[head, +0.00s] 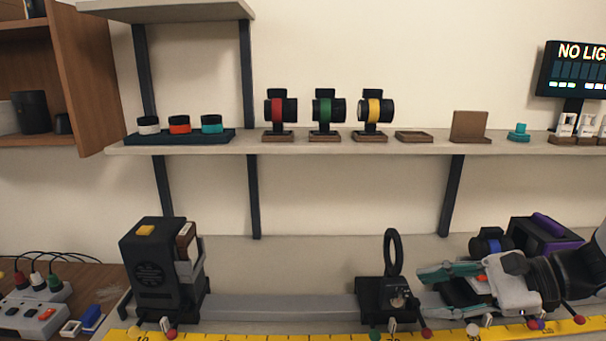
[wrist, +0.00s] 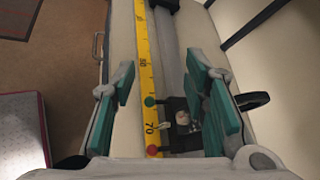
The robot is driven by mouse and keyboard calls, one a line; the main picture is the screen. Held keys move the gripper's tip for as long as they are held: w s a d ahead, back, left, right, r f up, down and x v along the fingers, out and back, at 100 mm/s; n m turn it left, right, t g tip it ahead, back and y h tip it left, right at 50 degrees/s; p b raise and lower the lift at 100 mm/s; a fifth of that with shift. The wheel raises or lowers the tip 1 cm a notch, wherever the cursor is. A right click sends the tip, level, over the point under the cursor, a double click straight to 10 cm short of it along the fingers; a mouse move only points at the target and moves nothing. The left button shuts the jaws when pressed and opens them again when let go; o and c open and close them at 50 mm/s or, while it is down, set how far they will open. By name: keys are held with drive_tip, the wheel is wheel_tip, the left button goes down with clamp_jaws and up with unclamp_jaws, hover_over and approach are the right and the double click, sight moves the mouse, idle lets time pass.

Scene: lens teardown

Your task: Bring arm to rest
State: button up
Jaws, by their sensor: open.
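My gripper (head: 447,275) is at the right of the head view, above the bench rail, with its fingers pointing left. In the wrist view, my gripper (wrist: 166,105) has its two teal-padded fingers wide apart, with nothing held between them. A black holder with an upright ring (head: 393,253) stands on the rail just left of the fingertips. In the wrist view the holder's base (wrist: 183,125) shows between and below the fingers, and I cannot tell whether the right finger touches the ring (wrist: 252,101).
A black box (head: 155,275) stands on the rail at left. A purple-and-black unit (head: 545,232) stands behind my arm. A yellow ruler (head: 250,331) runs along the front. The shelf (head: 220,148) above holds several lenses and caps. The rail between box and ring holder is clear.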

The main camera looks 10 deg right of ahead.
drive_tip(key=s+a+r+n+g+h+p, duration=0.3)
drive_tip(key=s+a+r+n+h, duration=0.7)
drive_tip(key=n, duration=0.9)
drive_tip(key=shift+s+a+r+p, duration=0.45)
drive_tip(key=shift+s+a+p, duration=0.25)
drive_tip(key=shift+s+a, duration=0.8)
drive_tip(key=shift+s+d, duration=0.1)
